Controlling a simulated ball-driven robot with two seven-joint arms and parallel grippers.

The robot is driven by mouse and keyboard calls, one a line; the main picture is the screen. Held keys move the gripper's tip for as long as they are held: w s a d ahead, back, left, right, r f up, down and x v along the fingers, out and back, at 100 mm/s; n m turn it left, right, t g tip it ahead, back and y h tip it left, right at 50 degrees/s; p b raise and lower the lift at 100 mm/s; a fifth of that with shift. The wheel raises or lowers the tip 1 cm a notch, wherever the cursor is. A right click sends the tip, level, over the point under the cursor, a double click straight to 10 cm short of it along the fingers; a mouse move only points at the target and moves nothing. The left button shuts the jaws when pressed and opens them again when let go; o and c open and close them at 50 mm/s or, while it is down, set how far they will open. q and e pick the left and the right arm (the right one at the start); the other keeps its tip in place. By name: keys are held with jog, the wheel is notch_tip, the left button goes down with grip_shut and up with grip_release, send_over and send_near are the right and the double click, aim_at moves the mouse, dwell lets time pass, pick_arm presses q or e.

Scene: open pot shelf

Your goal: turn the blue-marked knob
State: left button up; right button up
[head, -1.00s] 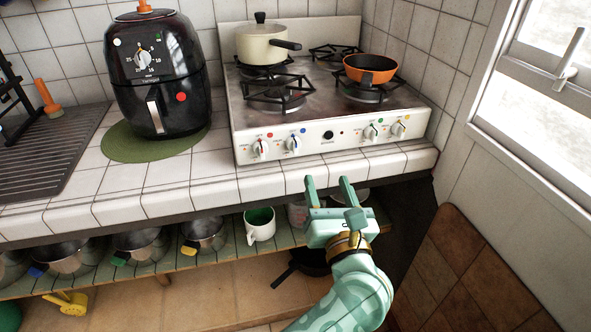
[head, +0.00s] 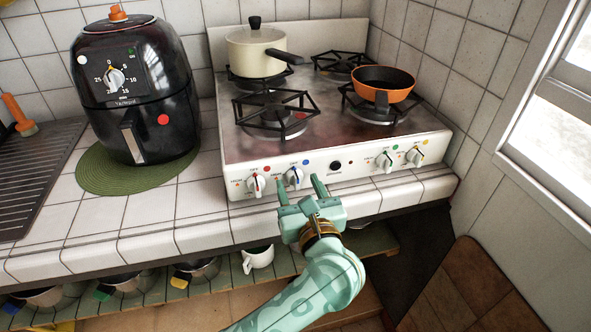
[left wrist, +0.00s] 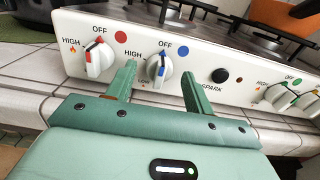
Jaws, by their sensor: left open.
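The blue-marked knob (head: 293,177) is on the front panel of the stove (head: 330,185), second from the left, with a blue dot above it. It shows larger in the left wrist view (left wrist: 159,69), its blue pointer near upright. My left gripper (head: 299,186) is open in front of it. In the left wrist view, the two fingers (left wrist: 160,80) stand either side of the knob, the left finger nearer to it. I cannot tell whether either finger touches it. My right gripper is not in view.
The red-marked knob (left wrist: 98,58) is just left of my left finger. The black spark button (left wrist: 221,75) is to the right. A cream pot (head: 250,55) and an orange pan (head: 385,85) sit on the stove. A black air fryer (head: 135,90) stands at left.

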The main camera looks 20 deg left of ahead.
pick_arm(q)
jog(key=shift+w+a, duration=0.25)
jog(key=shift+w, duration=0.05)
jog(key=c, duration=1)
jog(key=shift+o, duration=0.2)
jog(key=n+b, duration=0.2)
jog(key=b, duration=0.1)
jog(key=shift+f+n, duration=0.3)
jog(key=shift+f, duration=0.1)
jog(key=shift+r+n+b, duration=0.15)
jog(key=shift+n+b, duration=0.25)
jog(key=shift+b, duration=0.15)
jog(key=shift+r, duration=0.3)
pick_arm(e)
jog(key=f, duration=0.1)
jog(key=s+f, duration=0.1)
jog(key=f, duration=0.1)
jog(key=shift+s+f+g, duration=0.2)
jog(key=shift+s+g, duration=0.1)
pick_arm(q)
jog(key=o, duration=1)
jog(key=shift+c, duration=0.2)
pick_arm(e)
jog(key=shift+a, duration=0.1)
